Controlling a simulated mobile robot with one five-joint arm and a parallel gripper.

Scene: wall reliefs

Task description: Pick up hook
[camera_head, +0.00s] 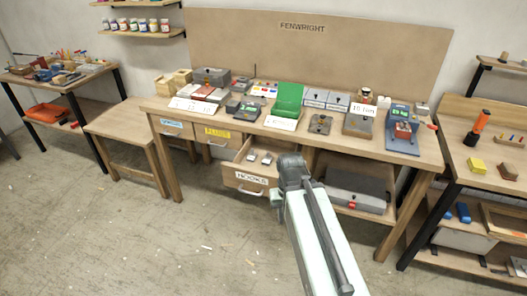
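An open drawer (231,176) labelled "HOOKS" sticks out from the front of the workbench (300,140). A few small light-and-dark pieces (260,157) lie inside it; they may be hooks, but they are too small to tell. My gripper (291,160) is at the end of my arm, just right of the open drawer and partly over its right side. My arm's end hides the drawer's right edge. The fingers cannot be made out, and no held thing shows.
Two shut drawers, one with a yellow label (217,133), sit left of the open one. A green box (289,99) and several tools stand on the bench top. A grey case (357,187) lies on the lower shelf at right.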

